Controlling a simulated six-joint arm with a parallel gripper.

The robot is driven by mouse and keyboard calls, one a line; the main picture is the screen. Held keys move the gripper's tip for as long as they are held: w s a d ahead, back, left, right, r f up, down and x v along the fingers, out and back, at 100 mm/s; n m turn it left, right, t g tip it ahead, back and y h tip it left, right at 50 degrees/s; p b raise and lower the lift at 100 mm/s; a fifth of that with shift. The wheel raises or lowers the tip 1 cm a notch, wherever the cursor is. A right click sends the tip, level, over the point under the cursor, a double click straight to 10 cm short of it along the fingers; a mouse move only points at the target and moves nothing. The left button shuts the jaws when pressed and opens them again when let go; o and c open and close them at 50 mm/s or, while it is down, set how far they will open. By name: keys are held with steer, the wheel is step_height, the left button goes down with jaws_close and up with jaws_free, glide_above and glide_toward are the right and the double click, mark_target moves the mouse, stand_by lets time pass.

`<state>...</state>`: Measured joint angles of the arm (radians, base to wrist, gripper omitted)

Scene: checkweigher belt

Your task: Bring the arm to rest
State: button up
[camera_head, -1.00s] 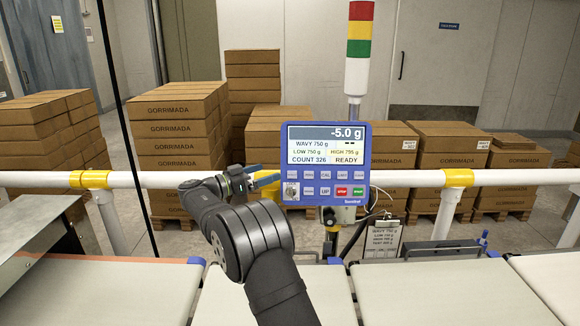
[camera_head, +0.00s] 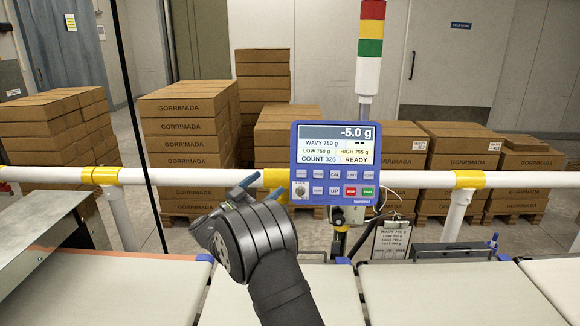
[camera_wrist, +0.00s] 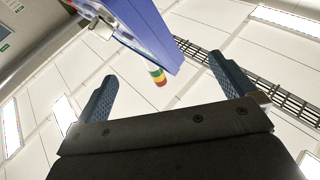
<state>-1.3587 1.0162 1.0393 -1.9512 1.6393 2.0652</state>
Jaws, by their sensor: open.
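In the wrist view my gripper (camera_wrist: 165,85) is also open and points up toward the ceiling, and the blue panel (camera_wrist: 150,35) crosses the top of that view. The panel's screen reads -5.0 g, COUNT 326 and READY. My forearm is folded toward the camera, and part of the wrist is hidden behind its black joint.
A white rail (camera_head: 410,180) with yellow joints runs behind the belts. Pale belts (camera_head: 420,295) lie in front, bare where seen. A signal tower (camera_head: 370,45) rises above the panel. A clipboard (camera_head: 391,240) hangs below right. Stacked cartons (camera_head: 185,130) stand beyond the rail.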

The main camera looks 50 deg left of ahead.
steer(key=shift+w+r, duration=0.15)
steer(key=shift+w, duration=0.2)
steer(key=shift+s, duration=0.1)
stand_by(0.4)
steer(key=v, duration=0.9)
steer(key=shift+s, duration=0.45)
stand_by(0.7)
